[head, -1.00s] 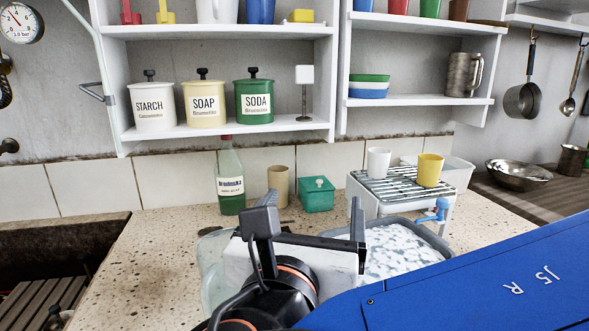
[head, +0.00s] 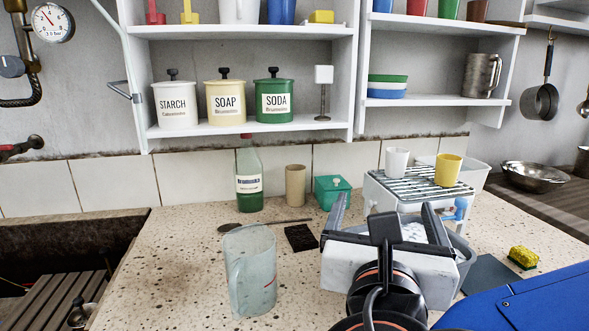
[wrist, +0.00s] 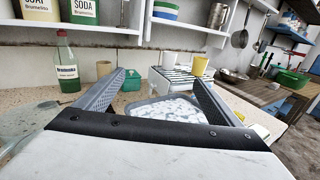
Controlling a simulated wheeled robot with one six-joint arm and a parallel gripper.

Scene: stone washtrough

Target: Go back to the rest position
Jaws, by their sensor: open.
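My gripper (head: 385,212) is in the lower right middle of the head view, in front of the wire rack and the grey basin. Its two fingers stand wide apart with nothing between them. In the wrist view my gripper (wrist: 160,92) is also open and empty, its fingers framing the basin of foamy water (wrist: 180,108). The gripper and arm hide most of the basin in the head view.
A clear jug (head: 250,270) stands on the speckled counter left of my gripper. Behind are a green bottle (head: 249,180), beige cup (head: 295,185) and teal box (head: 332,192). White and yellow cups (head: 448,170) stand on the rack (head: 415,188). A sponge (head: 523,257) lies right.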

